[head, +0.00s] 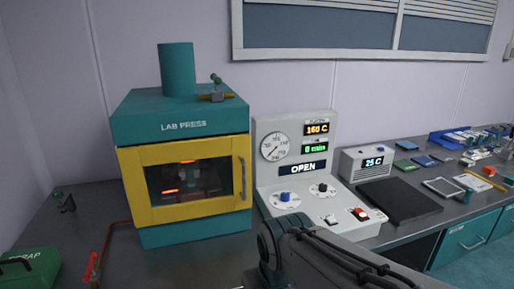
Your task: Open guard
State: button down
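The guard (135,186) is a yellow-framed door with a dark window on the front of the teal lab press (180,125). It appears shut, flush with the press front. Its grey vertical handle (243,180) is on the right side of the frame. Orange glowing marks show through the window. My dark arm enters from the bottom, right of the press and in front of the control panel. My gripper's fingers do not show, so I cannot see what they do.
The control panel (296,150) stands right of the press; its display reads OPEN. A small box reading 25 C (366,163) and a black mat (400,201) lie further right. A copper pipe with a red lever (94,268) and a green scrap box (32,270) are at the lower left.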

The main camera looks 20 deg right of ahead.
aim_at(132, 162)
jog(key=u, duration=3.05)
jog(key=k, duration=1.25)
jog(key=z, duration=2.05)
